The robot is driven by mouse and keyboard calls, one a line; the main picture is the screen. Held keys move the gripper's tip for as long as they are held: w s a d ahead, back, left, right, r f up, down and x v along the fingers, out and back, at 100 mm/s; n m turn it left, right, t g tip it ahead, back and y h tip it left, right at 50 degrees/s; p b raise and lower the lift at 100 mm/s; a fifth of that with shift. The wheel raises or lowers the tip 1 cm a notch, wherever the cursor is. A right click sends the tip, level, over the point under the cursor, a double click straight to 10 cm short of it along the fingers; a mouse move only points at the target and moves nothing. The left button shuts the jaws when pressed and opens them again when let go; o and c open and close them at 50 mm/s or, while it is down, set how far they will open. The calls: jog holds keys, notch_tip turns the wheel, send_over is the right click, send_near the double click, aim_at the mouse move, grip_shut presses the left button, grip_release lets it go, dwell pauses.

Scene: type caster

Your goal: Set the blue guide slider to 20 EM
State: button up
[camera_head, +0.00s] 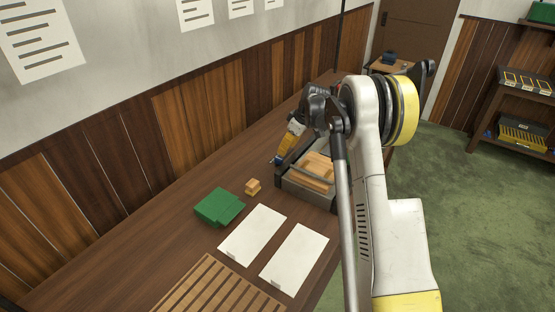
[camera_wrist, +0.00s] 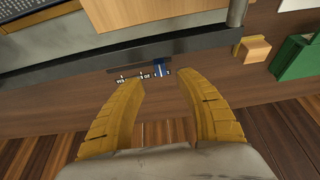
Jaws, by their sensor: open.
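The blue guide slider (camera_wrist: 162,68) sits on a dark rail (camera_wrist: 130,60) along the near side of the type caster in the wrist view. Small white number labels (camera_wrist: 133,77) lie left of it, upside down and too small to read surely. My gripper (camera_wrist: 160,83) has its two yellow fingers spread, with the slider just beyond the gap between the tips, closer to the right fingertip. I see no clear contact. In the head view my gripper (camera_head: 283,155) is at the wall side of the caster (camera_head: 284,185); my arm hides part of the caster.
A small wooden block (camera_head: 253,186) and a green block (camera_head: 219,207) lie on the table beside the caster. Two white sheets (camera_head: 253,235) and a slatted wooden board (camera_head: 215,290) are nearer. The panelled wall (camera_head: 180,130) runs close behind my gripper.

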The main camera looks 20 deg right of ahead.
aim_at(280, 159)
jog(key=b+x, duration=0.2)
jog(key=x, duration=0.6)
